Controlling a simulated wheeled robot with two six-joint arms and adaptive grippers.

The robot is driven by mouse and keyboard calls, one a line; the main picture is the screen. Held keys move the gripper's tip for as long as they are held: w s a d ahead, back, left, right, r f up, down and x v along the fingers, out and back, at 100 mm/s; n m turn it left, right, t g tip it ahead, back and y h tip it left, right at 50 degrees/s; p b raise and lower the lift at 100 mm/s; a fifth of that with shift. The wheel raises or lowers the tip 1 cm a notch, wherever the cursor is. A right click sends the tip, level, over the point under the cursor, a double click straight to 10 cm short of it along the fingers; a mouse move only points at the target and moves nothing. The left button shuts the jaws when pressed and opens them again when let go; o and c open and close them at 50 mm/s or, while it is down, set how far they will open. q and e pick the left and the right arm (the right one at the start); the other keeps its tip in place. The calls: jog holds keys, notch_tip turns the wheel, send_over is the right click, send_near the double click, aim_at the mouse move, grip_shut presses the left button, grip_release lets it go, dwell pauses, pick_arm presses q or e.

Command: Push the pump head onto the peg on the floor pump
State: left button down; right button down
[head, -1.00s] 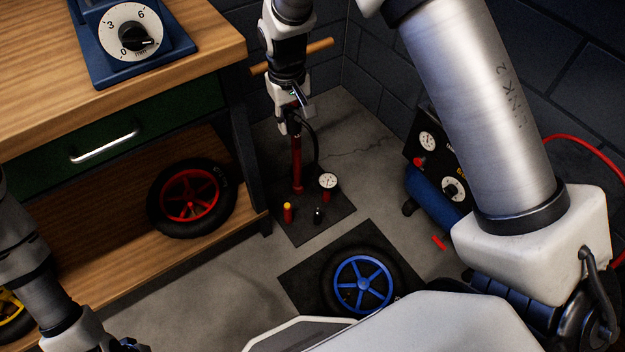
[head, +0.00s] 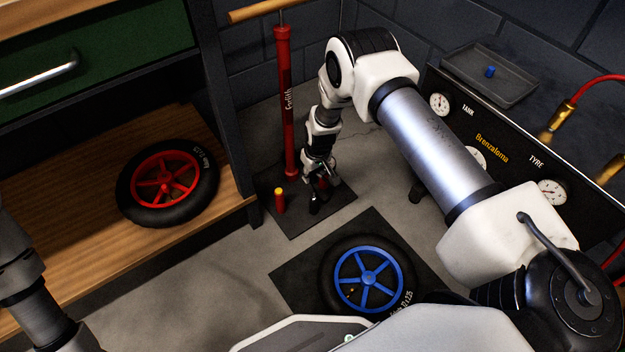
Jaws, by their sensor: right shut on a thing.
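The red floor pump (head: 285,100) stands upright on a dark mat, its wooden handle (head: 275,9) at the top. Near its foot are a short red post with a yellow top (head: 280,200) and a small dark piece (head: 314,208); I cannot tell for sure which is the peg. My right gripper (head: 314,188) points down just right of the pump's foot, right above the dark piece. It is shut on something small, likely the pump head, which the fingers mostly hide. The gauge is hidden behind the gripper. My left gripper is out of view; only its arm shows at lower left.
The bench shelf holds a red-rimmed wheel (head: 165,183) left of the pump. A blue-rimmed wheel (head: 368,279) lies on a mat (head: 290,278) in front. A compressor panel (head: 500,148) with gauges and a tray (head: 490,72) stand at right. Bare floor (head: 225,270) lies between shelf and mat.

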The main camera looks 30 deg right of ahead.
jog(key=shift+d+f+b, duration=0.15)
jog(key=shift+f+b, duration=0.15)
jog(key=shift+f, duration=0.25)
notch_tip(320, 180, down, 5)
jog(key=b, duration=0.4)
jog(key=shift+s+f+b, duration=0.1)
jog(key=shift+f+b, duration=1.4)
jog(key=shift+f, duration=0.35)
dwell(0.6)
jog(key=c, duration=0.7)
grip_release()
jog(key=shift+r, duration=0.1)
